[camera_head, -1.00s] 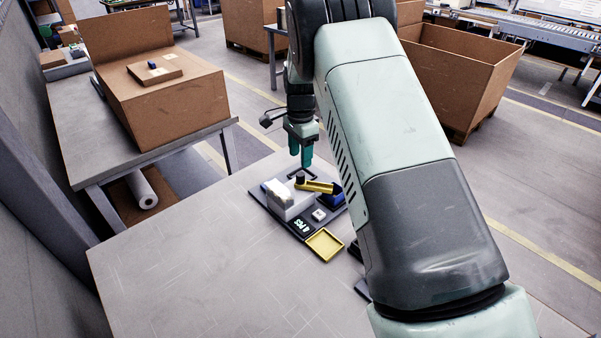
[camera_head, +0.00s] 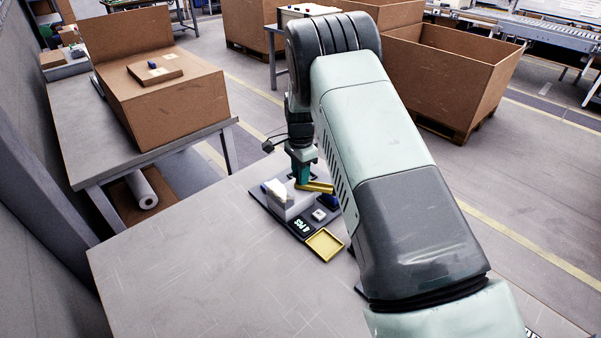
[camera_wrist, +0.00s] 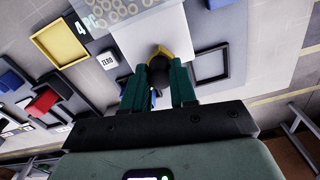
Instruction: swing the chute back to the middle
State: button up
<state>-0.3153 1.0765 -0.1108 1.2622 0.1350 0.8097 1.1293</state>
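The chute (camera_head: 320,187) is a short yellow bar with a dark knob at one end, beside the white box on the dark board. In the wrist view the yellow chute (camera_wrist: 158,50) shows only in part, with its round black knob (camera_wrist: 159,73) before it. My gripper (camera_head: 302,181) is down at the knob end of the chute. In the wrist view the teal fingers of my gripper (camera_wrist: 158,82) stand on both sides of the knob. I cannot tell whether they press on it. The fingers hide part of the knob and chute.
The white box (camera_head: 287,203) holds ring-shaped parts and stands close beside the fingers. A yellow tray (camera_head: 325,244), a display (camera_head: 301,226) and a ZERO button (camera_wrist: 107,60) are nearby. Blue (camera_wrist: 10,80) and red (camera_wrist: 42,103) bins lie to the side. The table's front left is clear.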

grip_shut()
jog(key=shift+n, duration=0.3)
jog(key=n, duration=0.4)
jog(key=shift+n, duration=0.3)
jog(key=n, duration=0.5)
jog(key=shift+n, duration=0.4)
jog(key=o, duration=0.6)
grip_release()
